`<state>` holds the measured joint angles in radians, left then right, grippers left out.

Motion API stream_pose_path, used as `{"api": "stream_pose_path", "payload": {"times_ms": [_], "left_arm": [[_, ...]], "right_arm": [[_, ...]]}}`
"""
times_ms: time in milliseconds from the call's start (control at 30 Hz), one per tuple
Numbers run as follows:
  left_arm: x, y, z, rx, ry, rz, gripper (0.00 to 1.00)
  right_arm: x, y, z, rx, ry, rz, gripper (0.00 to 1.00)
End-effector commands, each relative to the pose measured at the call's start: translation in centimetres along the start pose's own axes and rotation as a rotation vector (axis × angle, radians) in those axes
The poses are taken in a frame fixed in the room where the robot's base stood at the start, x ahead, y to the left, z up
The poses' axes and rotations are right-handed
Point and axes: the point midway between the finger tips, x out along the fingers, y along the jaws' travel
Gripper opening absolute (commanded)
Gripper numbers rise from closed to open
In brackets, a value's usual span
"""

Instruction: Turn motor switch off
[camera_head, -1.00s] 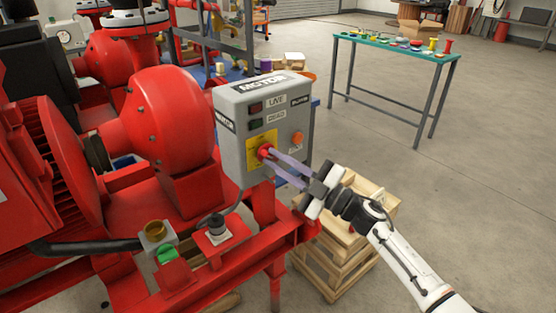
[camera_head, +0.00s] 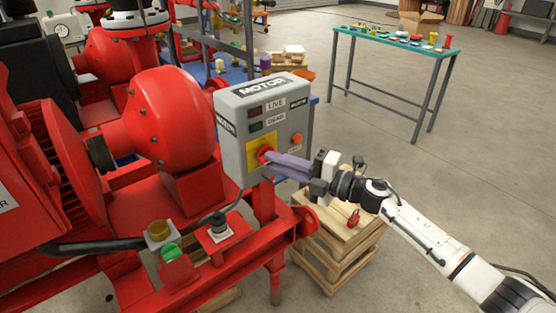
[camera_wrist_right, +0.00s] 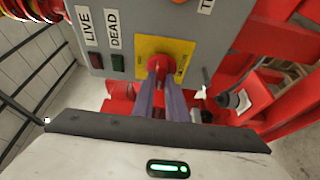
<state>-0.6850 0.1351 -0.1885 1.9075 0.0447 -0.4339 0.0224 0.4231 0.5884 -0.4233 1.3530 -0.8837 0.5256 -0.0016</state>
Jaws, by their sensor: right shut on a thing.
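The grey motor box (camera_head: 232,145) stands on the red skid, with "MOTOR" on its top and LIVE and DEAD labels beside two small lamp windows. Its red rotary switch (camera_head: 265,155) sits on a yellow plate (camera_head: 254,166). In the right wrist view the switch (camera_wrist_right: 171,58) is between the tips of my purple fingers, on the yellow plate (camera_wrist_right: 148,46). My right gripper (camera_head: 270,158) reaches in from the right and is shut on the switch. The fingers partly hide the switch handle. My left gripper is not in view.
An orange button (camera_head: 296,140) is on the box near my right gripper. A wooden pallet stack (camera_head: 335,240) with a red padlock-like item (camera_head: 353,217) stands below my right arm. A green-topped table (camera_head: 400,44) with small items is farther back.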

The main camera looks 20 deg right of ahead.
Motion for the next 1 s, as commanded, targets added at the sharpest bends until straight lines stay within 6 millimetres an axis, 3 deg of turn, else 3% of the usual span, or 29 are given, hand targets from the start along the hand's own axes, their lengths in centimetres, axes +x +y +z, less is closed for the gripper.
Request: {"api": "stream_pose_path", "payload": {"times_ms": [500, 533, 633, 1000], "left_arm": [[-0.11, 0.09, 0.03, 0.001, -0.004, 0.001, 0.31], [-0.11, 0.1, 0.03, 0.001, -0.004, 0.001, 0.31], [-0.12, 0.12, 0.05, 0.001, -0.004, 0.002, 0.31], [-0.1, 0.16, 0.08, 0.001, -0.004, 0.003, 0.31]], "right_arm": [[-0.04, -0.17, 0.01, -0.022, 0.0, -0.011, 0.0], [-0.04, -0.16, 0.01, -0.022, 0.0, -0.011, 0.14], [-0.04, -0.14, 0.01, -0.021, 0.0, -0.01, 0.31], [-0.49, -0.09, 0.03, -0.019, -0.001, -0.009, 0.31]]}}
